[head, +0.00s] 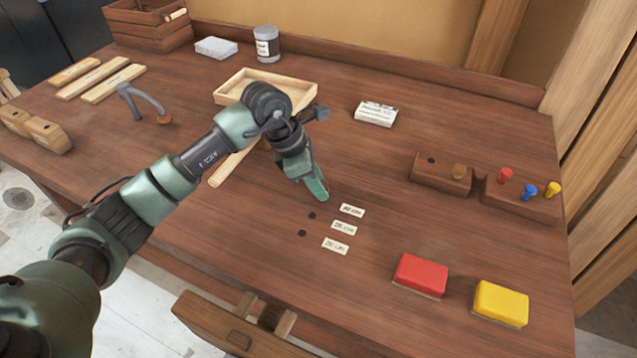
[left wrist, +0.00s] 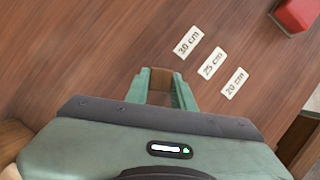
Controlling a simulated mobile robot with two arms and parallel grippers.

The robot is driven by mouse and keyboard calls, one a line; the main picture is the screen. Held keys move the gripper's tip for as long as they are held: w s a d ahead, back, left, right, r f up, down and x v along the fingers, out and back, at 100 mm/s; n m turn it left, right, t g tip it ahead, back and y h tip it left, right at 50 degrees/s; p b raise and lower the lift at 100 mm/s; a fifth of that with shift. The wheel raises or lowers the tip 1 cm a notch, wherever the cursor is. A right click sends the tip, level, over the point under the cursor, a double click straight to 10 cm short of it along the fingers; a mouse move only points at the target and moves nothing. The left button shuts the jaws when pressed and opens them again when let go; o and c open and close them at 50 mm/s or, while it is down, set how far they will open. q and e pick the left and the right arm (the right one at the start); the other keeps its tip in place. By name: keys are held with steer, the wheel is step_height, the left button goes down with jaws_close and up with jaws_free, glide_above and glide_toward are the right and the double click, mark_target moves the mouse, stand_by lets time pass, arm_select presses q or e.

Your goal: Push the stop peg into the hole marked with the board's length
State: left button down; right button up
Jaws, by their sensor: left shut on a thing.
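My left gripper (head: 321,196) is shut on a brown peg (left wrist: 162,78), which shows between its fingertips in the left wrist view. The fingers point down at the table beside the 30 cm label (head: 351,210). Below it are the 25 cm label (head: 343,229) and the 20 cm label (head: 335,246). Two dark holes show left of these lower labels, one by 25 cm (head: 312,215) and one by 20 cm (head: 302,233). The spot left of 30 cm is hidden by my fingers. I cannot tell whether the peg touches the table. My right gripper is out of view.
A pale wooden strip (head: 228,166) lies partly behind my left arm. A shallow tray (head: 306,99) stands behind it. A red block (head: 421,274) and yellow block (head: 501,303) lie at front right. A rack (head: 520,203) holds coloured pegs. A white box (head: 376,114) lies farther back.

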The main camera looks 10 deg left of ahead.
arm_select(q)
steer(key=shift+f+b, duration=0.35)
steer(key=shift+f, duration=0.1)
steer(key=c, duration=1.1)
jaws_free()
steer(key=shift+r+p, duration=2.1)
steer(key=shift+r, duration=1.95)
